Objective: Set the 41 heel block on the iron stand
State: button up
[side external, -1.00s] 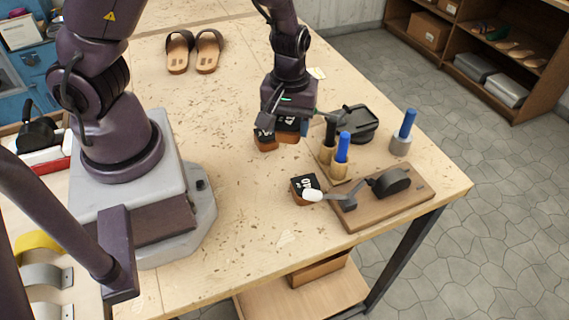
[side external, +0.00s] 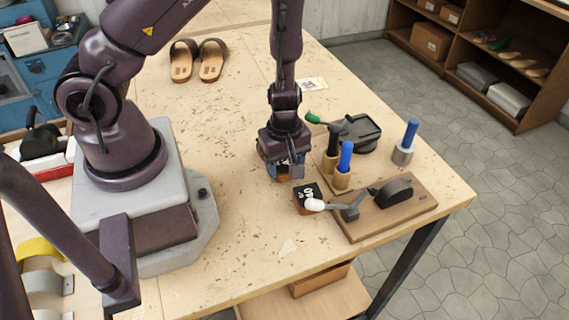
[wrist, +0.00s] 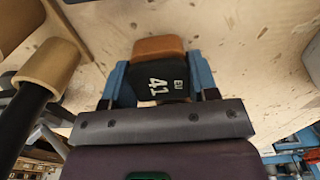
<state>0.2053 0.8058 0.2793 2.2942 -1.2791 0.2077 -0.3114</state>
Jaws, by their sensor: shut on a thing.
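The 41 heel block (wrist: 162,72) is black with a tan end and a white "41", between the blue fingers of my gripper (wrist: 160,85) in the wrist view. My gripper is shut on it.
Black- and blue-handled tools in wooden holders (side external: 342,180) stand between my gripper and the stand. A wooden board (side external: 385,215) with a lever clamp lies at front right. A blue-handled tool in a metal cup (side external: 403,155) stands near the right edge. Sandals (side external: 197,60) lie at the back.

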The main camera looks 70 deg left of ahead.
jog(key=shift+f, duration=0.3)
jog(key=shift+f, duration=0.1)
jog(key=o, duration=0.9)
